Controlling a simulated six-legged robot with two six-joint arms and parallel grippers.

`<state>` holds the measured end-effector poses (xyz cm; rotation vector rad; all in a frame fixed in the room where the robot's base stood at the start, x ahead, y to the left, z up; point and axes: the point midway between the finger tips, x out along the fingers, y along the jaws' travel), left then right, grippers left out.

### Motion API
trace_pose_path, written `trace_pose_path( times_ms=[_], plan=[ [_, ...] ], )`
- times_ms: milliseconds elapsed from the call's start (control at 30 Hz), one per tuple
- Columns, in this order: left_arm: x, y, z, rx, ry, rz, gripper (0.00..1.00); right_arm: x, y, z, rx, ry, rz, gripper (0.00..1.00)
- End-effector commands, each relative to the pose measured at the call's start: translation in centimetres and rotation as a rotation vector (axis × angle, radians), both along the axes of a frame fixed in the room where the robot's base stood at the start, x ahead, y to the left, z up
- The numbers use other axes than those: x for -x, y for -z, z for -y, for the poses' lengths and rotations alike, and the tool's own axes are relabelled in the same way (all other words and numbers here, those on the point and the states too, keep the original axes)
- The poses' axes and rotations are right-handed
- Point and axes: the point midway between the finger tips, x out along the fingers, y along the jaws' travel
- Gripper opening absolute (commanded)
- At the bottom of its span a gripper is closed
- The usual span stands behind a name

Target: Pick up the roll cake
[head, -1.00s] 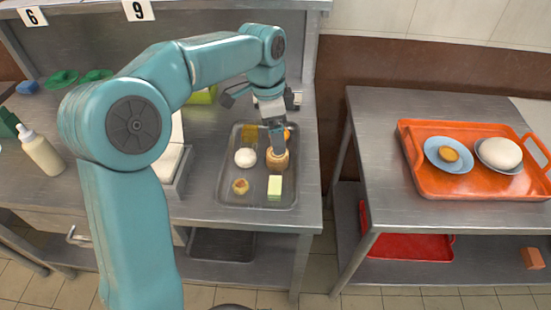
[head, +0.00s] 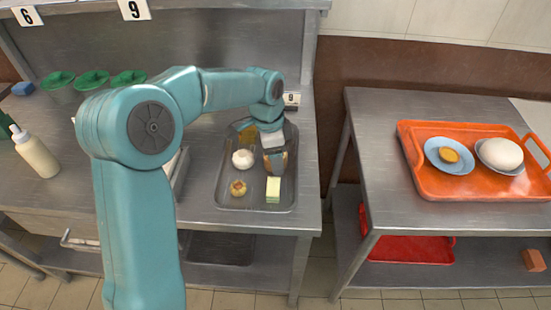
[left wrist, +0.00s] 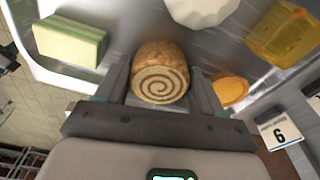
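The roll cake (left wrist: 159,83) is a short brown cylinder with a spiral on its end face. It stands on the grey metal tray (head: 227,200). In the head view the roll cake (head: 274,165) is partly covered by my left gripper (head: 275,160). My left gripper (left wrist: 160,90) has one finger on each side of the cake in the left wrist view. The fingers are close to its sides; whether they press on it cannot be told. My right gripper is not in view.
The tray also holds a white bun (head: 243,159), a small round pastry (head: 238,188), a green-and-cream block (head: 273,189), an amber block (left wrist: 284,32) and an orange round item (left wrist: 229,89). An orange tray (head: 420,185) stands on the right table. A bottle (head: 36,153) stands left.

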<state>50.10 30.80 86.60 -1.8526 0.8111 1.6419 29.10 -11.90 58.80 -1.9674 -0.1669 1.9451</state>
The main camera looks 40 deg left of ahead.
Motion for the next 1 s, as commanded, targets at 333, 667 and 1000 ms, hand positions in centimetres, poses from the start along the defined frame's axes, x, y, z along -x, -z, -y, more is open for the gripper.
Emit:
trace_pose_path(
  times_ms=[333,667,1000],
  plan=[
    [0.0,-0.1,0.0,0.000,0.000,0.000,0.32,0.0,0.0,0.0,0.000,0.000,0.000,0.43],
    [-0.1,-3.4,0.0,0.000,0.000,0.005,0.32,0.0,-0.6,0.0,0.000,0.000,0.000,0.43],
    [-0.1,-13.8,0.0,0.000,0.001,0.006,0.32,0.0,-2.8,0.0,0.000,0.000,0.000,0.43]
  ],
)
